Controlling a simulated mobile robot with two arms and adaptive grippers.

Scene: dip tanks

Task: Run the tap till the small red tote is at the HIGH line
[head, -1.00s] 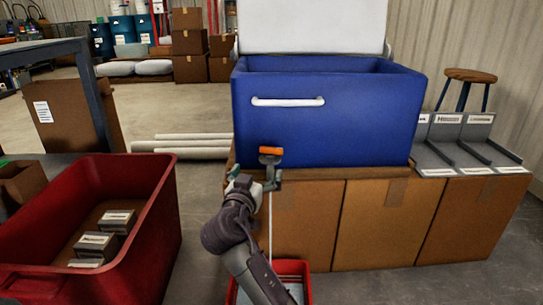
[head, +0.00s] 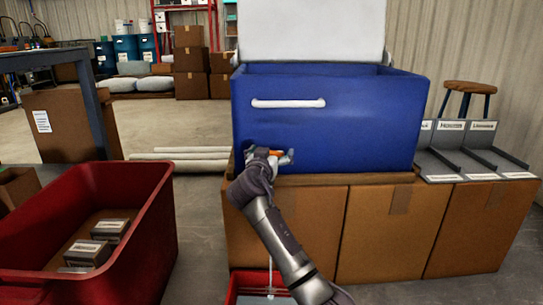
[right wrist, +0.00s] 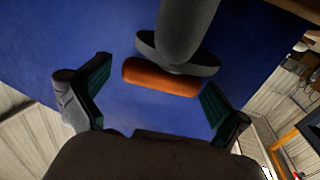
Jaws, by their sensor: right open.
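The blue cooler (head: 330,135) has a tap low on its front, mostly hidden by my right gripper in the head view. The tap's orange handle (head: 262,153) shows just past the fingers. In the right wrist view the orange handle (right wrist: 160,78) lies crosswise below the dark grey tap body (right wrist: 185,30). My right gripper (right wrist: 154,88) is open, with one finger off each end of the handle and gaps visible. A thin pale stream (head: 269,275) falls into the small red tote (head: 233,290), which is cut off at the bottom edge. Its level and HIGH line are not readable. My left gripper is out of view.
The cooler stands on cardboard boxes (head: 385,230). A large red tote (head: 150,240) holding small labelled boxes stands at the left. Grey labelled trays (head: 470,150) sit at the right, before a wooden stool (head: 470,87).

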